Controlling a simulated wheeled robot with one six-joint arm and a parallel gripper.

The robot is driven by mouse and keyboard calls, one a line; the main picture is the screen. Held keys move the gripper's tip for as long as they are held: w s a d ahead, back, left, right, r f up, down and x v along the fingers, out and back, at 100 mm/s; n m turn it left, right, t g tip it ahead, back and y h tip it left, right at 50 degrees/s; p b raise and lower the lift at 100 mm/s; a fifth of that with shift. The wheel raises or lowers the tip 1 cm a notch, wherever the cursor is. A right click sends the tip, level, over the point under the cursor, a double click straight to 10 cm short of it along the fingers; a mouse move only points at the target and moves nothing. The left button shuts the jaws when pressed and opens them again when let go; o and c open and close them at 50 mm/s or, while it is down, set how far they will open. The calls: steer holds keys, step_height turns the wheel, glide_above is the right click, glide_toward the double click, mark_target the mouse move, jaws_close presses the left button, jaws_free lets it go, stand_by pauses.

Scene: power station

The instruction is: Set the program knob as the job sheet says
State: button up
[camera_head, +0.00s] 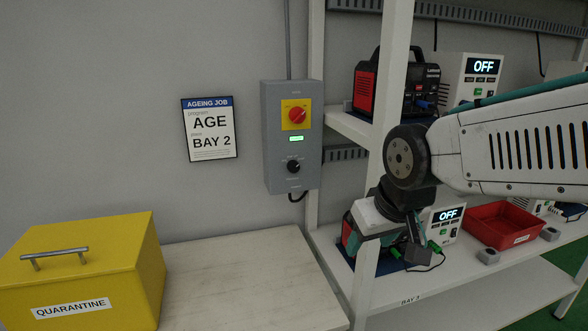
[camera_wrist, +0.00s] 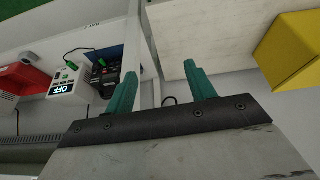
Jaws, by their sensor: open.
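The job sheet (camera_head: 209,129) on the wall reads "AGEING JOB", program "AGE", "BAY 2". The grey control box (camera_head: 291,139) hangs to its right. The black program knob (camera_head: 293,166) is low on its front, with small labels around it that I cannot read; its setting is unclear. Above it are a lit green display (camera_head: 296,138) and a red rotary switch (camera_head: 297,114) on a yellow plate. My gripper (camera_wrist: 160,72) is open and empty in the wrist view, its teal fingers apart.
A shelf post (camera_head: 384,130) stands right of the box. A red-sided power station (camera_head: 398,85) is on the upper shelf. White units reading "OFF" (camera_head: 484,66) and a red tray (camera_head: 500,224) are on the shelves. A yellow quarantine box (camera_head: 85,270) sits on the bench (camera_head: 240,285), otherwise clear.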

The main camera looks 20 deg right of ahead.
steer(key=w+f+t, duration=0.1)
steer(key=w+t, duration=0.4)
steer(key=w, duration=1.1)
steer(key=n+t+y, duration=0.1)
steer(key=n+t, duration=0.1)
steer(key=t, duration=0.6)
glide_toward(295, 168)
steer(key=w, duration=0.8)
steer(key=shift+w+a, duration=0.15)
steer(key=shift+a, duration=0.15)
steer(key=c, duration=1)
